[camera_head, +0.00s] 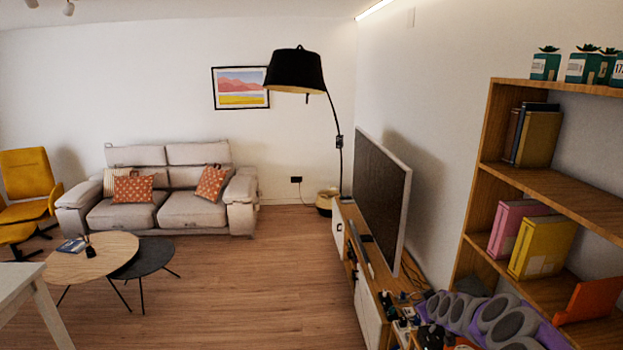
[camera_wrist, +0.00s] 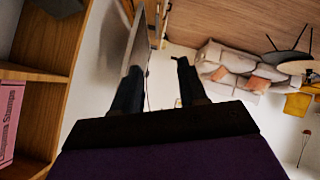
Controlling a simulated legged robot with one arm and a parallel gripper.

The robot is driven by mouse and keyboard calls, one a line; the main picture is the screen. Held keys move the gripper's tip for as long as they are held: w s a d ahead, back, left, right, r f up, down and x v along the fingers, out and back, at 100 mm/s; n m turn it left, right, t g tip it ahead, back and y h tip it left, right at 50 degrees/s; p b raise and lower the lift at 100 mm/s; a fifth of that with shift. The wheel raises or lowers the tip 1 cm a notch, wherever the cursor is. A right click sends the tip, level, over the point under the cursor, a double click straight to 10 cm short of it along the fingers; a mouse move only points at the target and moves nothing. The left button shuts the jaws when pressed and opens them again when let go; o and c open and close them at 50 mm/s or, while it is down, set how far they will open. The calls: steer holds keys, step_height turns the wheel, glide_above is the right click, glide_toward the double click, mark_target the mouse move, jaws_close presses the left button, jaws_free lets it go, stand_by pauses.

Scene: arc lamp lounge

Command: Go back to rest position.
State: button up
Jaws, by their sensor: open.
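My gripper (camera_wrist: 157,66) shows in the wrist view with its two dark fingers spread apart. Nothing is between the fingers. The wrist picture is turned over, with the wooden floor at the top. Beyond the fingers lie the grey sofa (camera_wrist: 232,66) and the edge of the TV (camera_wrist: 138,45). In the head view, purple and grey parts of my arm fill the bottom right, low in front of the bookshelf (camera_head: 482,180). I cannot make out the fingers clearly there.
The bookshelf stands close on the right, with binders (camera_head: 541,247) and an orange object (camera_head: 585,300). A TV (camera_head: 382,195) stands on a low cabinet (camera_head: 368,305) bearing small items. A round wooden table (camera_head: 88,262) is at left. The middle floor (camera_head: 250,290) is clear.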

steer(key=s+a+r+g+y+b, duration=0.25)
steer(key=s+a+b, duration=0.2)
steer(key=a, duration=0.95)
steer(key=s+a+g+y+b, duration=0.1)
steer(key=s+a+b, duration=0.1)
steer(key=s+a, duration=0.4)
steer(key=s+a+g+y+b, duration=0.1)
steer(key=s+a+g+b, duration=0.2)
steer(key=s, duration=0.6)
steer(key=s+f+m+g+h+b, duration=0.1)
steer(key=s+f+g+b, duration=0.1)
steer(key=s, duration=1)
steer(key=s+d+f+m+g+h+b, duration=0.1)
steer(key=s+f+b, duration=0.3)
steer(key=s, duration=0.8)
steer(key=s+f+m+g+h+b, duration=0.1)
steer(key=s+f+b, duration=0.3)
steer(key=s, duration=0.8)
steer(key=shift+s+d+m+g+b, duration=0.3)
steer(key=shift+s+m+g, duration=0.05)
steer(key=shift+m+g, duration=0.55)
